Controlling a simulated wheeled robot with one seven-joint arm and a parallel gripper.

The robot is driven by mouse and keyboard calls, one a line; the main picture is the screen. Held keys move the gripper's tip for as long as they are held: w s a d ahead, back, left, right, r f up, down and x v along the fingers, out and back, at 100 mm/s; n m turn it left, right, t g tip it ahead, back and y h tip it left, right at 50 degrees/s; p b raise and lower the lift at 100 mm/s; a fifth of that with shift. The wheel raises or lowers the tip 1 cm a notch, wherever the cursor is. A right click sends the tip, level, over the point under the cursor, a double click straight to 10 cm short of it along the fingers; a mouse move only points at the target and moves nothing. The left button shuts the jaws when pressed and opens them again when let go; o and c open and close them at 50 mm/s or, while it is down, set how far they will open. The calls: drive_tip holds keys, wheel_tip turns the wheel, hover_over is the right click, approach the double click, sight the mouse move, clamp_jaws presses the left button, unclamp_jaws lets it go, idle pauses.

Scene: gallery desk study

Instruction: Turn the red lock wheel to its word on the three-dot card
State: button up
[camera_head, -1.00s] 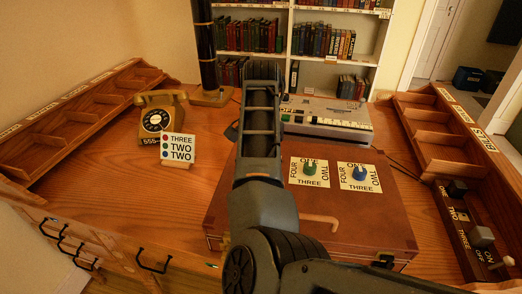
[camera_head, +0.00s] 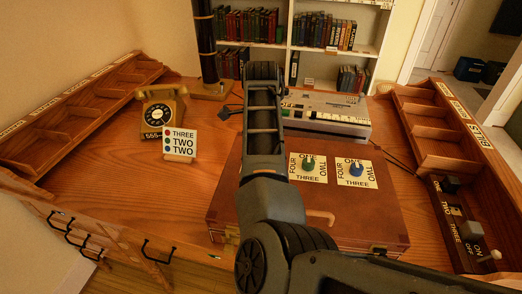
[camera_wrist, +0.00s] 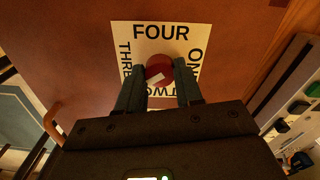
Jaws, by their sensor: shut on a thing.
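The red lock wheel (camera_wrist: 160,66) shows in the wrist view, with a white mark running toward the lower left, roughly between THREE and TWO. Its white plate (camera_wrist: 146,33) reads FOUR, ONE, TWO and THREE around it. My gripper (camera_wrist: 160,76) is shut on the wheel, one finger on each side. In the head view my arm hides the wheel and the gripper. The three-dot card (camera_head: 180,143) stands at the left of the desk. Its red dot has THREE, and the two dots below have TWO each.
The green wheel (camera_head: 309,163) and blue wheel (camera_head: 357,169) sit on the brown case (camera_head: 285,201), right of my arm. A yellow telephone (camera_head: 161,115) stands behind the card. A grey machine (camera_head: 325,114) lies behind the case. Trays with compartments line both sides.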

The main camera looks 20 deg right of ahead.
drive_tip(key=m, duration=0.6)
drive_tip(key=shift+m, duration=0.3)
idle(0.5)
drive_tip(key=o, duration=1)
drive_tip(key=shift+o, duration=0.2)
drive_tip(key=shift+r+b, duration=0.45)
drive_tip(key=shift+r, duration=3.45)
